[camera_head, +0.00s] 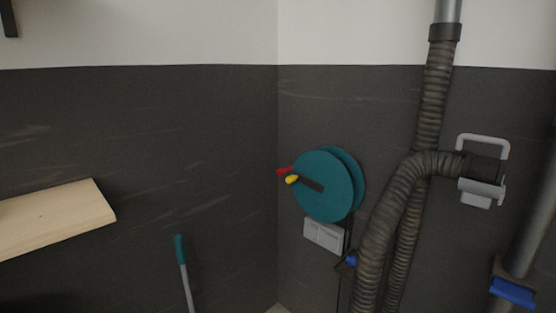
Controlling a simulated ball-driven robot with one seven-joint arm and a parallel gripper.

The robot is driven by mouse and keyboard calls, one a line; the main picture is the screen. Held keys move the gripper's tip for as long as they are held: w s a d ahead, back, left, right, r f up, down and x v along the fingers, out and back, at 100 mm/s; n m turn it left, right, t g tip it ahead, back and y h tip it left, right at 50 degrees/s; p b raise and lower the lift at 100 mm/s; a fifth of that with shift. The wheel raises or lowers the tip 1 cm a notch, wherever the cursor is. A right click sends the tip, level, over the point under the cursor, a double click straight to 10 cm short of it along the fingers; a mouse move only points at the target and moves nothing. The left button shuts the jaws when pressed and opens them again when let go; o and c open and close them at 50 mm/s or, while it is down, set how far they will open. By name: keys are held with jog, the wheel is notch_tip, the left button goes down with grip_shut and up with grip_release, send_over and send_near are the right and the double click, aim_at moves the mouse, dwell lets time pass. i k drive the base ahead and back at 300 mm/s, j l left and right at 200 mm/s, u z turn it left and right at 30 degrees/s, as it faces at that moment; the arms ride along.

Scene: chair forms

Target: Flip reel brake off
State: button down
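A teal reel (323,187) is mounted on the dark wall just right of the room corner. A dark crank arm lies across its front face and ends in a yellow knob (292,180). A small red lever (284,171) sticks out to the left at the reel's upper left edge, just above the yellow knob; it may be the brake, but I cannot tell its setting. My gripper is not in view.
A ribbed hose (377,222) hangs right of the reel, by a grey wall bracket (483,140). A grey box (323,235) sits below the reel. A wooden board (50,217) juts in at left. A teal-handled stick (182,262) stands at lower left. Blue-handled fittings (512,291) are at lower right.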

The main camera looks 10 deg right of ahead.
aim_at(280, 172)
jog(key=i+l+u, duration=0.1)
jog(key=i, duration=1.55)
